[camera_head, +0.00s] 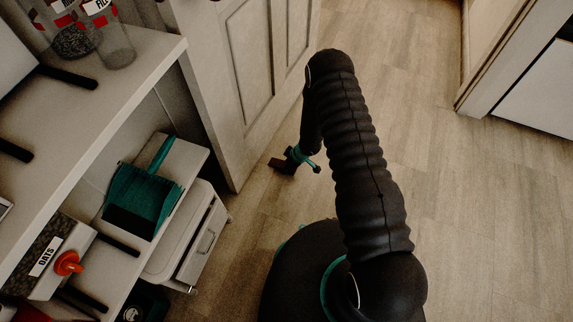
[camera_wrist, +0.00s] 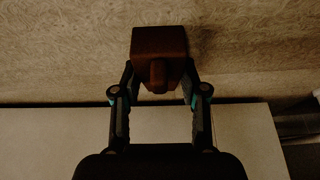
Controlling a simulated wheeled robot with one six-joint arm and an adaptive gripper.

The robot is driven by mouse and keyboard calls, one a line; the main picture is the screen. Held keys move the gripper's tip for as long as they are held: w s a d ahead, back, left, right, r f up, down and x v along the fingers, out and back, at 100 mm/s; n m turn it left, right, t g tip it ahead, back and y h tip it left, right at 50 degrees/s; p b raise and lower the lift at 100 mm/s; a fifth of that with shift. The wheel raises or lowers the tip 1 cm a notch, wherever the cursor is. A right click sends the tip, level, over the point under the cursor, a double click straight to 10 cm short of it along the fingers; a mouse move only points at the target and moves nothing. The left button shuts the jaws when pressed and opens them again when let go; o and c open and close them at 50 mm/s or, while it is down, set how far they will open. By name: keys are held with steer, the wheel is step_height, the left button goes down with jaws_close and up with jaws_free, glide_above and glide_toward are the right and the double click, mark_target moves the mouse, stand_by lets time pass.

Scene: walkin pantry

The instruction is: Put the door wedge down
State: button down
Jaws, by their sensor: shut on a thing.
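The door wedge (camera_wrist: 160,45) is a reddish-brown block in the wrist view, between the two fingers of my gripper (camera_wrist: 159,85). My gripper is shut on it. In the head view my gripper (camera_head: 290,164) is low, at the end of my black arm, beside the bottom of a panelled door. The wedge (camera_head: 278,163) shows there as a small dark brown piece at the fingertips. The wood floor (camera_wrist: 60,60) lies beyond the wedge in the wrist view. I cannot tell whether the wedge touches the floor.
The pale panelled door (camera_head: 250,80) stands close behind my gripper. Shelves on the left hold jars (camera_head: 108,45), a teal dustpan (camera_head: 143,195) and an oats container (camera_head: 50,255). A white drawer unit (camera_head: 190,240) is below. The floor (camera_head: 430,200) to the right is clear.

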steer(key=c, duration=0.6)
jaws_free()
